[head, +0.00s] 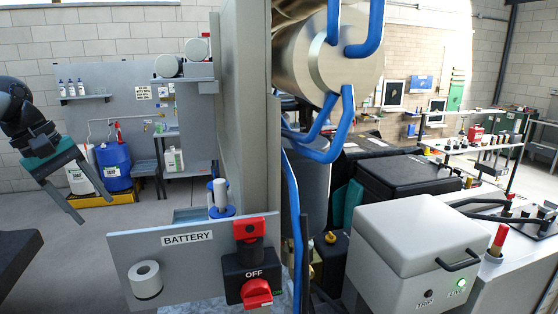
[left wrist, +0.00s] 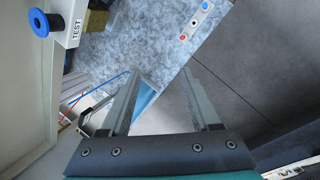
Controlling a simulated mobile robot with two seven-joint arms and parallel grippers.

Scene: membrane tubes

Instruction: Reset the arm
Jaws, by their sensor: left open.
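My left gripper (head: 95,211) hangs at the left of the head view, with its two grey fingers spread and pointing down to the right. It is empty and apart from everything around it. In the left wrist view its fingers (left wrist: 161,73) are also wide apart with nothing between them, above a mottled blue-grey surface and a dark grey floor. My right gripper is in neither view.
A panel marked BATTERY (head: 125,247) with a red switch (head: 257,291) stands at lower centre. A white tube with blue ends (head: 220,195) is behind it. White cylinders (head: 168,66) sit on a shelf. A grey box (head: 415,235) is at right. Open floor lies beneath my left gripper.

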